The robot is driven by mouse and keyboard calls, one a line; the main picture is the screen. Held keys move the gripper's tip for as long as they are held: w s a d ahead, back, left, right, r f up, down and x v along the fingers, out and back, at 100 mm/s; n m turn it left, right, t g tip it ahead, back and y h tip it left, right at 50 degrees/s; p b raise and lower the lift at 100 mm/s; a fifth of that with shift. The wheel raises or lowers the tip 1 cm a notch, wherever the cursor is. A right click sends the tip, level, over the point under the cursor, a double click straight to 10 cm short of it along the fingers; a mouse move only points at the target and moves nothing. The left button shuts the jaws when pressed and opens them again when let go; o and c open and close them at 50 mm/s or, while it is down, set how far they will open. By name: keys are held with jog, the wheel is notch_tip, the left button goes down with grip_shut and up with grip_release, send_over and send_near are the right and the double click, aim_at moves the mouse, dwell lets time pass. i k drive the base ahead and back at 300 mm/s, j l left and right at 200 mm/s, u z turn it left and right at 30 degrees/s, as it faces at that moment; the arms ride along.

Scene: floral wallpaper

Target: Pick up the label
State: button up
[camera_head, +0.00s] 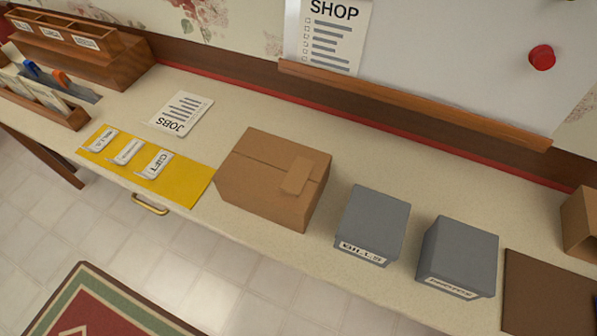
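Three small white label cards lie on a yellow mat (189,187) on the left part of the counter. The right label (158,164) has large dark lettering that seems to read "CLIFT". The middle label (127,151) and the left label (102,141) have smaller print that I cannot read. The three labels lie apart in a row, slightly tilted. The frame does not show which one the task means. My gripper is not in view.
A cardboard box (262,190) stands just right of the mat, then two grey boxes (373,220) (462,252) with front labels. A JOBS sheet (181,113) lies behind. Wooden organizers (85,62) stand at left. A whiteboard (450,60) is above; a dark brown board (545,290) is at right.

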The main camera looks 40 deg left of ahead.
aim_at(100, 144)
jog(key=u, duration=1.9)
